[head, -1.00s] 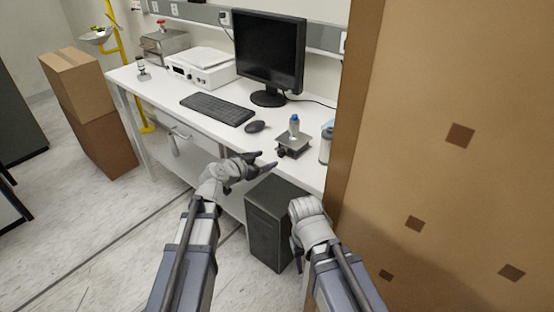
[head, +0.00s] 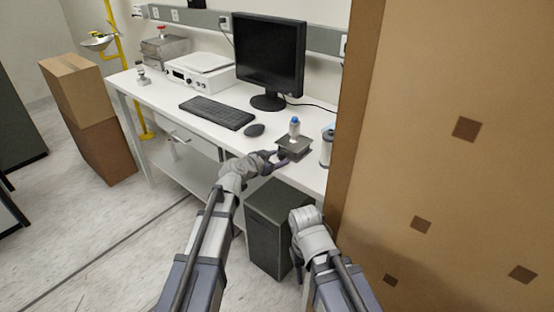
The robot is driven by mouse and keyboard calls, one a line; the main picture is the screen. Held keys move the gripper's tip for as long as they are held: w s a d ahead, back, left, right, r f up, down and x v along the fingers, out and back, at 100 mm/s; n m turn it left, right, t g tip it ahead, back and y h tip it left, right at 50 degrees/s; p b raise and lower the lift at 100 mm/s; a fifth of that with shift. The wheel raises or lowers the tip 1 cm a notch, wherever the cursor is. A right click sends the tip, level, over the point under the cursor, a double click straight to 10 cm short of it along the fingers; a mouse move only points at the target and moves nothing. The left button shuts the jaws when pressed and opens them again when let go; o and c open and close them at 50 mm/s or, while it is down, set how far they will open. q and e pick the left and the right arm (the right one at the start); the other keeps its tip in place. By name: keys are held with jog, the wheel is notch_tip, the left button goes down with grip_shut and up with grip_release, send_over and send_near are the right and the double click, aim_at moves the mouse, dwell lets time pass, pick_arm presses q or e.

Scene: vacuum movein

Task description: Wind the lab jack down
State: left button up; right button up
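The lab jack (head: 294,151) is a small dark grey stand near the front edge of the white bench, right of the mouse. A small bottle with a blue cap (head: 295,129) stands upright on its top plate. My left gripper (head: 281,157) is at the jack's front left side, where its dark knob is. The fingers largely cover the knob, so whether they grip it or only surround it cannot be told. My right gripper (head: 297,262) hangs low in front of the bench, pointing down and mostly hidden behind its own wrist.
The mouse (head: 254,130), keyboard (head: 217,112) and monitor (head: 270,55) lie to the left and behind. A tall cardboard box (head: 440,150) blocks the right side. A dark cabinet (head: 271,230) stands under the bench.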

pick_arm(q)
grip_shut()
dwell(0.3)
jog(key=shift+w+a+n+g+h, duration=0.15)
jog(key=shift+n+g+h, duration=0.2)
jog(key=shift+n, duration=0.35)
jog(key=shift+n+h, duration=0.25)
jog(key=shift+n, duration=0.15)
jog(key=shift+o, duration=0.8)
grip_release()
jog(key=shift+s+r, duration=0.1)
jog(key=shift+s, duration=0.1)
